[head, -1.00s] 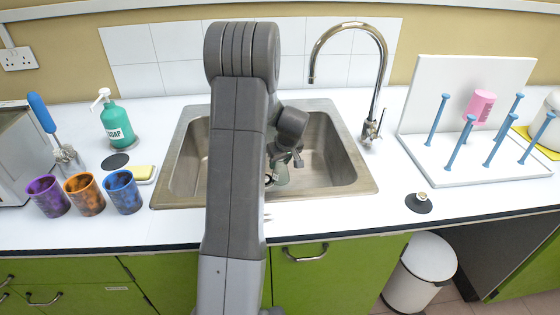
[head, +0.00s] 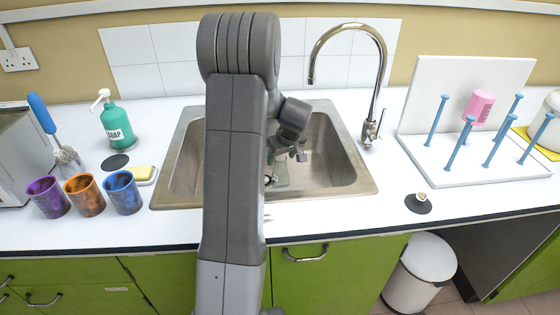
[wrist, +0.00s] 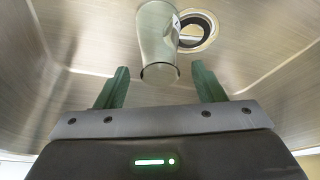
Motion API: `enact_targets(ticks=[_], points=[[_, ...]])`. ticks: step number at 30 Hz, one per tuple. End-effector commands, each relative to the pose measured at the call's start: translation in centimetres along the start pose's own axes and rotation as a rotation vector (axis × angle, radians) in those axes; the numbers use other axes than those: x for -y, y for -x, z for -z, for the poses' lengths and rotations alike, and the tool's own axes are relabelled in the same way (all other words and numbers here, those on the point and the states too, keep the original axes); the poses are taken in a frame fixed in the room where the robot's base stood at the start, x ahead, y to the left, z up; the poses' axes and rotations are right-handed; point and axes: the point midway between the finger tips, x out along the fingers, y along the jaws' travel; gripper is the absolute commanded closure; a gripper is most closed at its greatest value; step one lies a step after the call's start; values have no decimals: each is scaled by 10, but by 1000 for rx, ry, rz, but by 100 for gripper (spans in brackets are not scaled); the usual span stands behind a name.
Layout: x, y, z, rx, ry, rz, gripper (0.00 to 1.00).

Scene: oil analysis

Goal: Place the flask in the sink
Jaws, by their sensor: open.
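The flask (wrist: 157,38), a pale grey-green see-through vessel, is in the sink (wrist: 85,35) beside the drain. In the head view the flask (head: 281,176) shows only partly behind my arm, inside the steel sink (head: 340,165). The flask's near end lies just beyond the fingertips, with no visible contact. In the head view my gripper (head: 298,152) is over the sink, just above the flask.
The tap (head: 375,90) stands behind the sink at right. Three cups (head: 84,195), a sponge (head: 143,174) and a soap bottle (head: 115,125) stand at left. A stopper (head: 418,202) lies on the front counter.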

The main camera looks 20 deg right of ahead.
Motion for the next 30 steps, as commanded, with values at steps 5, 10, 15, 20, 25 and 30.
enact_targets(ticks=[5,10,15,20,25,30], points=[[0,40,1,-4,0,-2,37],[0,68,1,-2,-1,-2,37],[0,82,0,0,-1,0,37],[0,84,0,0,-1,0,37],[0,84,0,0,0,0,37],[0,84,0,0,0,0,37]])
